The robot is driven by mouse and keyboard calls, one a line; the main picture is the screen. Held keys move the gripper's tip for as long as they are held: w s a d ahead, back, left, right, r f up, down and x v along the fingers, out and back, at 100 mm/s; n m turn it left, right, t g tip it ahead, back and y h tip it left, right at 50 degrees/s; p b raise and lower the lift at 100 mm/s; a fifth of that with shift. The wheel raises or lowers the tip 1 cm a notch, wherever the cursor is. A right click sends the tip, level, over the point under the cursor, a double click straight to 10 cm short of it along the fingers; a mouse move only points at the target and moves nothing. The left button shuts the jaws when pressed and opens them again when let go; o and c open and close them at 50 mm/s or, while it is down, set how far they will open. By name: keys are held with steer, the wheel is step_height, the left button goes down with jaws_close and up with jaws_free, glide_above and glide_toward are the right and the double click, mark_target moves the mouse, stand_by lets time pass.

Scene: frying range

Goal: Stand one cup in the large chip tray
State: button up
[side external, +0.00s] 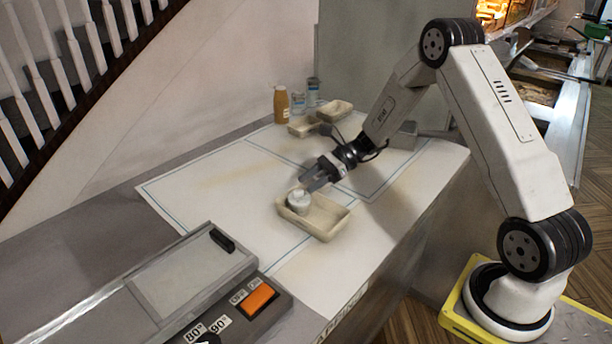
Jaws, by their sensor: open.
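A large cream chip tray (324,224) lies on the white sheet near the middle of the counter. A small whitish cup (299,203) stands upright, as far as I can tell, in the left part of this tray. My gripper (308,187) is open, just above and behind the cup, with its fingers close to the cup's top. Whether the fingers touch the cup I cannot tell. Two smaller cups (313,90) stand at the back of the counter.
An orange-brown bottle (281,104) and smaller trays (335,110) sit at the back. A fryer lid with a black handle (222,240) and an orange switch (257,298) are at the front left. The sheet (215,190) left of the large tray is clear.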

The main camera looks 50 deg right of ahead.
steer(key=v, duration=0.9)
steer(key=shift+s, duration=0.1)
stand_by(0.3)
steer(key=s+a+n+g+h, duration=0.1)
steer(key=a, duration=0.1)
steer(key=s+a+n+g+h, duration=0.1)
steer(key=a+n, duration=0.1)
steer(key=s+a+f+n+g, duration=0.1)
steer(key=a, duration=0.1)
steer(key=shift+s+a+n+g+h, duration=0.25)
steer(key=shift+s+n+g+h, duration=0.05)
steer(key=shift+s+h, duration=0.1)
steer(key=s+a+n+h, duration=0.1)
steer(key=n, duration=0.1)
steer(key=s+a+n+g+h, duration=0.1)
steer(key=s+h, duration=0.1)
steer(key=shift+s+a+f+n+g, duration=0.2)
steer(key=shift+a+f+n+g, duration=0.1)
steer(key=shift+a+f+n, duration=0.1)
steer(key=s+a+r+n+t+h, duration=0.1)
steer(key=s+a+n+h, duration=0.4)
steer(key=n, duration=0.9)
steer(key=shift+s+r+t+h, duration=0.2)
steer(key=shift+s+t+h, duration=0.65)
steer(key=shift+s, duration=0.3)
